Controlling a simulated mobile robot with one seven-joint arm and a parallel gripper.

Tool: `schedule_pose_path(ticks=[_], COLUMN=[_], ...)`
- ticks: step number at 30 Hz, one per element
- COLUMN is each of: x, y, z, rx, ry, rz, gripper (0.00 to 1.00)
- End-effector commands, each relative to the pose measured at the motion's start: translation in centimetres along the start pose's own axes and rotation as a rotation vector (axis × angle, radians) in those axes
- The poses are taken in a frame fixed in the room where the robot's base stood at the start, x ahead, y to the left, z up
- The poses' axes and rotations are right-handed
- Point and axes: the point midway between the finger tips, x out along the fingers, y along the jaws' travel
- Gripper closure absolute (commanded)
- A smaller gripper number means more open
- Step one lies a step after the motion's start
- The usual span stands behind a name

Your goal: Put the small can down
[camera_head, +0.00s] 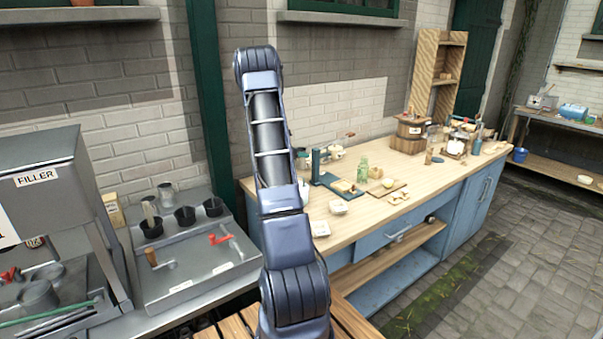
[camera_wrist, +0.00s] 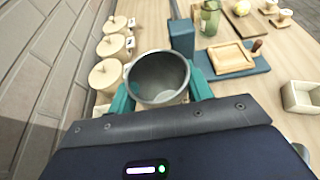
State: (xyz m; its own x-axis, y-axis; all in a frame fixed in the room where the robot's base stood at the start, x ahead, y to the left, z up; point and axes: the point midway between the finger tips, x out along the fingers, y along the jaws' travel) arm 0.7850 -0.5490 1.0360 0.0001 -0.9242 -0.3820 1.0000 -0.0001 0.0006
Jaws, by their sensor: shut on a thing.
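In the wrist view my gripper (camera_wrist: 160,96) is shut on the small can (camera_wrist: 158,72), a grey open-topped metal can. One teal finger is on each side of it. I look down into the can, and it seems empty. The wooden worktop (camera_wrist: 272,72) shows below and beyond it; I cannot tell whether the can's base touches it. In the head view my arm reaches up in front of the wall, and the gripper and can are hidden behind it.
Several lidded pale pots (camera_wrist: 105,75) stand close on the left by the brick wall. A blue stand with a wooden square tray (camera_wrist: 231,57) is beyond the can to the right. A green glass jar (camera_wrist: 208,17) stands behind. A pale open box (camera_wrist: 300,98) is at right.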

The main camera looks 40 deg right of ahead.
Motion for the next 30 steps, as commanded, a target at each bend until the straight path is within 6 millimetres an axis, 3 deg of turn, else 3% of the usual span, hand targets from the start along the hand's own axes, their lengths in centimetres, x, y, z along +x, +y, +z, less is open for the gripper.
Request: schedule_pose_path(ticks=[7,16,24,30], x=[1.7,2.5,3.7,3.7], y=[0.0,0.0,0.0,0.0], z=[-4.2,-5.9,-8.9,-9.0], rx=[-0.002,-0.001,-0.002,0.0], ry=[0.002,0.001,0.0,0.0], rz=[0.0,0.0,0.0,0.0], gripper=[0.74,0.74,0.74,0.74])
